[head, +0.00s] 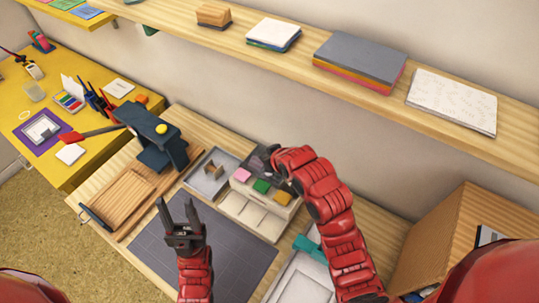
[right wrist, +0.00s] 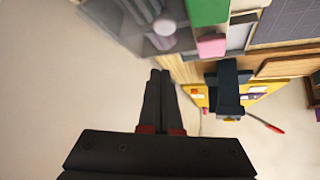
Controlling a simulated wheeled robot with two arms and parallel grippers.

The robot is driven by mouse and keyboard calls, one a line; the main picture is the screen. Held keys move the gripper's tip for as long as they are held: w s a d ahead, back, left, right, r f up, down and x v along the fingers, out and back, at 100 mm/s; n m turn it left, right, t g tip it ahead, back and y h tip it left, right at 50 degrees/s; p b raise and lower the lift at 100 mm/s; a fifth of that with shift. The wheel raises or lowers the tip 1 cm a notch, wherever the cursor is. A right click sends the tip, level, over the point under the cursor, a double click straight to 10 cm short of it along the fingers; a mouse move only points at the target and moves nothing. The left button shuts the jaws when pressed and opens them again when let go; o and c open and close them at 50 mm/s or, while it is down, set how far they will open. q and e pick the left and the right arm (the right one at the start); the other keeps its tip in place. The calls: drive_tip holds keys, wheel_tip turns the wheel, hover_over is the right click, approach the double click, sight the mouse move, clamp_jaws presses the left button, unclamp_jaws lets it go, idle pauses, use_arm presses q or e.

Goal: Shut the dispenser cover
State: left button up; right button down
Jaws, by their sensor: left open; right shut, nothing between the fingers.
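The dispenser (head: 254,217) is a pale box on the bench, with pink (head: 243,175), green (head: 262,186) and yellow (head: 282,198) blocks along it. A smoky see-through part that looks like its cover (head: 258,162) shows behind the blocks, partly hidden by my right arm. In the right wrist view the see-through cover (right wrist: 125,22) has a round knob and grey shapes behind it. My right gripper (right wrist: 160,73) is shut and empty, just beyond the cover, apart from it in that view. My left gripper (head: 180,210) is open and empty above the dark mat, left of the dispenser.
A dark blue press (head: 150,135) and a grey tray (head: 211,172) stand left of the dispenser. The dark mat (head: 235,250) is clear. A white tray (head: 300,285) with a teal thing lies at the front right. A shelf (head: 270,53) runs above the bench.

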sight(261, 167)
drive_tip(key=p+x, duration=0.1)
drive_tip(key=x, duration=0.3)
drive_tip(key=shift+w+a+f+p, duration=0.1)
drive_tip(key=shift+w+f+p, duration=0.1)
drive_tip(key=shift+w+p, duration=0.1)
drive_tip(key=s, duration=0.1)
drive_tip(key=s+d+p, duration=0.1)
drive_tip(key=s+p, duration=0.1)
drive_tip(key=shift+s+d+f, duration=0.25)
drive_tip(key=shift+d+f, duration=0.05)
drive_tip(key=shift+d, duration=0.1)
drive_tip(key=shift+s, duration=0.1)
drive_tip(key=shift+f, duration=0.15)
drive_tip(key=shift+d, duration=0.1)
drive_tip(key=s+d, duration=0.5)
drive_tip(key=d, duration=0.2)
drive_tip(key=shift+p, duration=0.35)
drive_tip(key=shift+s, duration=0.1)
